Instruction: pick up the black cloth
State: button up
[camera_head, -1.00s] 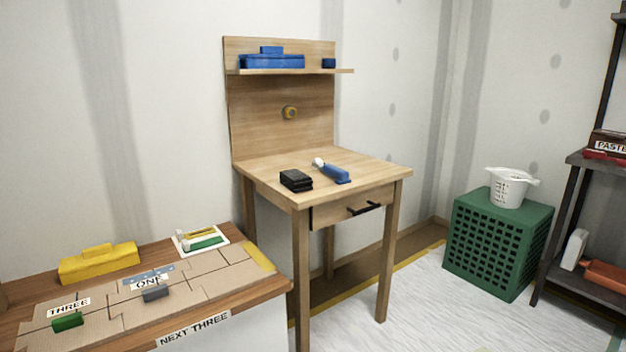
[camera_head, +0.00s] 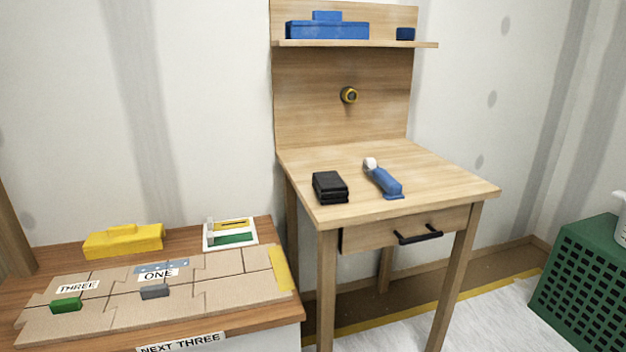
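The black cloth (camera_head: 330,187) is a folded, layered black block. It lies on the front left part of the small wooden table (camera_head: 440,185). A blue tool with a white end (camera_head: 383,180) lies to its right, apart from it. My gripper is not in view, so its state is hidden.
The table has a drawer with a black handle (camera_head: 420,236) and a back panel with a shelf (camera_head: 350,43) holding blue boxes. A lower bench (camera_head: 250,317) with a yellow box (camera_head: 124,241) stands at left. A green crate (camera_head: 585,270) is at right. White floor shows in front of the crate.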

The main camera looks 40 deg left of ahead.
aim_at(330, 189)
jog(key=u, duration=0.9)
jog(key=i, duration=0.9)
jog(key=u, duration=0.95)
